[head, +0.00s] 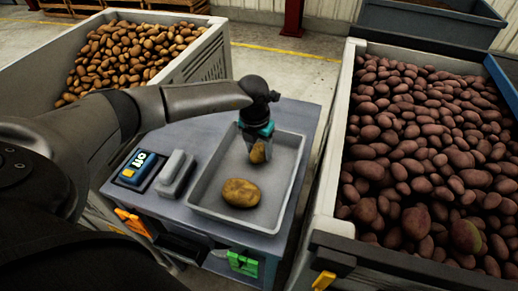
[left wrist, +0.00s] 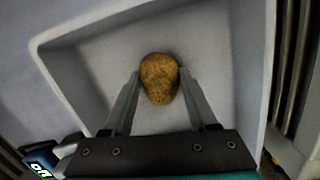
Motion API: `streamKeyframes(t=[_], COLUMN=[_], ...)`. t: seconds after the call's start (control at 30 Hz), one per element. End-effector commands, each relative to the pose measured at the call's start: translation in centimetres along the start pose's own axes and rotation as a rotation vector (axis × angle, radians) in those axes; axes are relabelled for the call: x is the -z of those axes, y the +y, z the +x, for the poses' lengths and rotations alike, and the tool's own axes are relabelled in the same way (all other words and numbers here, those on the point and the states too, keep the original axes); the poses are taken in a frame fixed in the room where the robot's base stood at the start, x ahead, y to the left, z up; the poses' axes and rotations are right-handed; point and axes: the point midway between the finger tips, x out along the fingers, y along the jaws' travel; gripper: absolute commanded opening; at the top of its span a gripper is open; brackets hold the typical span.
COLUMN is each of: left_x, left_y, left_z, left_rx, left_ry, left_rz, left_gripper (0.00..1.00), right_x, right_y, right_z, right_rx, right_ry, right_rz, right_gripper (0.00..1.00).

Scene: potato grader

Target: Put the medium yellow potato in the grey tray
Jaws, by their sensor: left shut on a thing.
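My left gripper (head: 261,150) points down over the back part of the grey tray (head: 206,197). It is shut on a yellow-brown potato (head: 258,154), partly hidden by the fingers in the head view. In the left wrist view the held potato (left wrist: 159,78) sits between the two fingertips, with the tray floor (left wrist: 105,62) behind it. I cannot tell whether it touches the floor. A second, larger-looking yellow-brown potato (head: 241,193) lies in the front part of the tray. My right gripper is not in view.
A blue device with a display (head: 138,168) and a grey block (head: 176,173) stand left of the tray on the grey table (head: 190,133). A bin of yellow-brown potatoes (head: 217,62) is back left. A bin of reddish potatoes (head: 333,170) is close on the right.

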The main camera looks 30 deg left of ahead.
Motion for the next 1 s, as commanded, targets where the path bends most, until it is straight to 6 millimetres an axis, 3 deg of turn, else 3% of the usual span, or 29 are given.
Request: streamKeyframes(t=[0.1,0.13,0.37,0.73,1.0], left_x=[0.0,0.0,0.0,-0.1,-0.1], left_y=[0.0,0.0,0.0,0.0,0.1], left_z=[0.3,0.3,0.2,-0.4,-5.7], left_rx=[0.0,0.0,0.0,0.0,0.0], left_ry=[-0.001,0.0,0.0,-0.001,-0.005], left_rz=[-0.001,0.0,0.0,0.0,0.0], left_gripper=[0.0,0.61,0.87,0.89,0.89], right_x=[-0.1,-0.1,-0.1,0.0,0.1], right_y=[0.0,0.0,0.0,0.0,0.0], right_z=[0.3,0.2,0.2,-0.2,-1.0], right_rx=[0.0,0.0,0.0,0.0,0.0], right_ry=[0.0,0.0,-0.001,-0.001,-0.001], right_rz=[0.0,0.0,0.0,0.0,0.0], right_gripper=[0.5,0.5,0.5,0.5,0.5])
